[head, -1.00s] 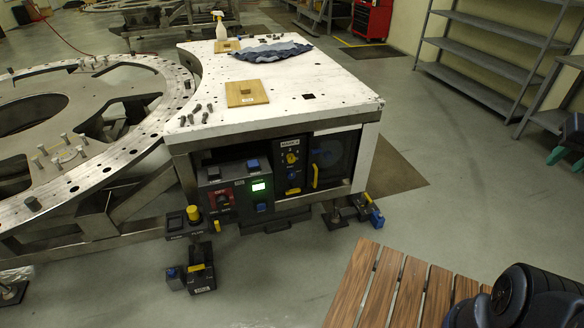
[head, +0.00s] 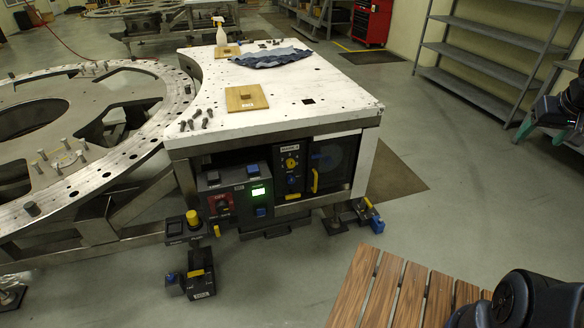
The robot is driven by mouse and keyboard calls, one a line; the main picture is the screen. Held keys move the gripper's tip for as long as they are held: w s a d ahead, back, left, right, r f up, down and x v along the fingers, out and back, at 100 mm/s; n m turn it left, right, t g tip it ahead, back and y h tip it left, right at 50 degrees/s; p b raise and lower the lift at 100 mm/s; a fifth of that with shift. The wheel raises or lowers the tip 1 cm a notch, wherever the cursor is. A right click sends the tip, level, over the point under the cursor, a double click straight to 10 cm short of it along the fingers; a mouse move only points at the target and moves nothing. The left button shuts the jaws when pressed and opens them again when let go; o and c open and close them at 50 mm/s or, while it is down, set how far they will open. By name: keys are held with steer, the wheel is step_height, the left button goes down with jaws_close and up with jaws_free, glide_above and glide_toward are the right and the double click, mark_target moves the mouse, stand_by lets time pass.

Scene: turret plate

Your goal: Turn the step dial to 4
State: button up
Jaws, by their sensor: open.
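The control panels sit under the white table. The right panel has a yellow dial (head: 292,163) below a pale label, with a blue knob (head: 293,181) under it. The left panel has a red rotary switch (head: 220,204) and a lit green display (head: 258,191). Markings are too small to read, so I cannot tell which one is the step dial or where it points. My gripper (head: 538,137), dark with green fingers, is at the right edge, open, well apart from the panels.
The white table (head: 350,112) carries a wooden block plate (head: 246,97), bolts, a blue cloth (head: 272,60) and a spray bottle (head: 220,36). A large ring plate (head: 150,130) stands left. A slatted wooden surface (head: 400,290) is at the lower right.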

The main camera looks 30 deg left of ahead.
steer(key=w+a+f+n+t+y, duration=0.1)
steer(key=w+a+f+n, duration=0.15)
steer(key=w+a, duration=0.75)
steer(key=w+a+f+n+t+y, duration=0.1)
steer(key=w+a+f+n+y, duration=0.15)
steer(key=w+a, duration=0.7)
steer(key=w+a+f+n+y, duration=0.1)
steer(key=w+a+f, duration=0.3)
steer(key=a, duration=0.2)
steer(key=w+a+f+n+t+y, duration=0.1)
steer(key=w+a+f, duration=0.2)
steer(key=a, duration=0.4)
steer(key=w+a+f+n+y, duration=0.1)
steer(key=w+a+f+n, duration=0.1)
steer(key=w+a+f, duration=0.3)
steer(key=a+f+y, duration=0.2)
steer(key=a+f, duration=0.5)
steer(key=a, duration=0.4)
steer(key=t+y, duration=0.4)
glide_toward(292, 166)
steer(key=x, duration=0.9)
steer(key=shift+w+a+r, duration=0.15)
steer(key=shift+a+r, duration=0.05)
steer(key=shift+a, duration=0.05)
steer(key=c, duration=1)
